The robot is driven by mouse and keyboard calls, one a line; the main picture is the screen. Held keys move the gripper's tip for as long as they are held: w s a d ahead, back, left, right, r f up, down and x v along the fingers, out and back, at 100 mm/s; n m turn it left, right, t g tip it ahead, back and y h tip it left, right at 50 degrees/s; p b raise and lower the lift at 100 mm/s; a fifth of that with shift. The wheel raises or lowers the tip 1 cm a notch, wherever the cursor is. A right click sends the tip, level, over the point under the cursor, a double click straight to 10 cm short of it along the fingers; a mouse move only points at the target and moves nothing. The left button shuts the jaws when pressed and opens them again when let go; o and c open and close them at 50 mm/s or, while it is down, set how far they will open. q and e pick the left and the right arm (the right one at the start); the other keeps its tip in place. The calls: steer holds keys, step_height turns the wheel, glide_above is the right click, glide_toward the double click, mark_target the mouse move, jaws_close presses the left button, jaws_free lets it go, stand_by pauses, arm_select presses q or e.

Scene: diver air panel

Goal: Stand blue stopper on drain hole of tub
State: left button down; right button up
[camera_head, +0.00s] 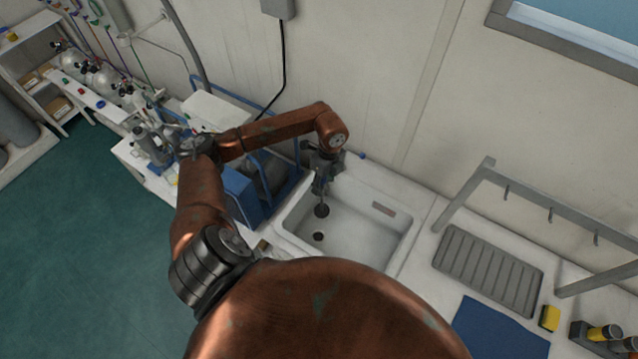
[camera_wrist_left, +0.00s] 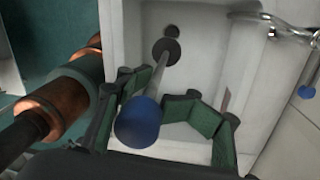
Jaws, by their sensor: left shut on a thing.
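The blue stopper shows in the left wrist view as a blue knob (camera_wrist_left: 137,122) with a grey stem and a dark round disc at its far end. My left gripper (camera_head: 323,183) is shut on the stopper and holds it over the white tub (camera_head: 375,238), disc downward. In the head view the dark disc (camera_head: 322,211) hangs a little behind the drain hole (camera_head: 318,237). In the left wrist view the drain hole (camera_wrist_left: 172,29) lies just beyond the disc, and the two look apart. The gripper hides part of the stopper in the head view. My right gripper is out of view.
A metal tap (camera_wrist_left: 275,22) reaches over the tub's side. A grey ribbed mat (camera_head: 488,268), a blue cloth (camera_head: 497,330) and a yellow sponge (camera_head: 549,318) lie on the counter to the right. A hook rack (camera_head: 545,212) stands behind them.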

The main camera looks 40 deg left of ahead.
arm_select(q)
step_height(320, 180, down, 24)
steer(key=a+n+b, duration=0.1)
steer(key=n+b, duration=0.2)
steer(key=b, duration=1.3)
steer(key=shift+s+f+n, duration=0.25)
steer(key=shift+s+n, duration=0.05)
steer(key=shift+n, duration=0.1)
steer(key=shift+a+f+b, duration=0.1)
steer(key=shift+f+b, duration=0.45)
steer(key=shift+f, duration=0.15)
stand_by(1.2)
steer(key=c, duration=0.8)
jaws_free()
steer(key=o, duration=0.6)
steer(key=shift+r, duration=0.1)
